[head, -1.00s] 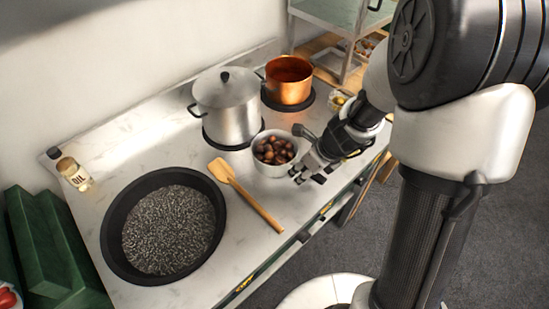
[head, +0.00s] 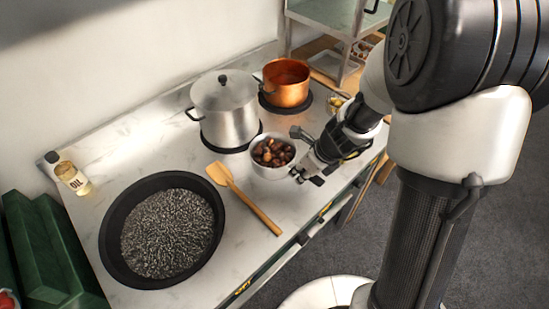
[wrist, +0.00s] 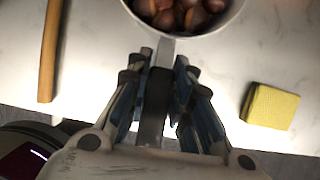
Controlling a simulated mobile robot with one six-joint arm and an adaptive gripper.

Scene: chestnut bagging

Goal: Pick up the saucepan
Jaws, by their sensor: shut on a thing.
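The saucepan (head: 272,171) is a small pale metal pan holding several brown chestnuts (head: 272,152). It stands near the front edge of the counter, right of the wooden spatula, and looks upright. In the wrist view its rim (wrist: 236,18) shows at the top, and its grey handle (wrist: 153,115) runs down between my fingers. My gripper (wrist: 163,62) is shut on that handle. In the head view my gripper (head: 308,174) is at the pan's right front side and hides most of the handle. I cannot tell whether the pan's base touches the counter.
A wooden spatula (head: 246,200) lies left of the pan. A large lidded pot (head: 226,112) and a copper pot (head: 287,88) stand behind. A wide black pan (head: 113,236) is at left, with an oil bottle (head: 72,178) behind. A yellow sponge (wrist: 270,106) lies right in the wrist view.

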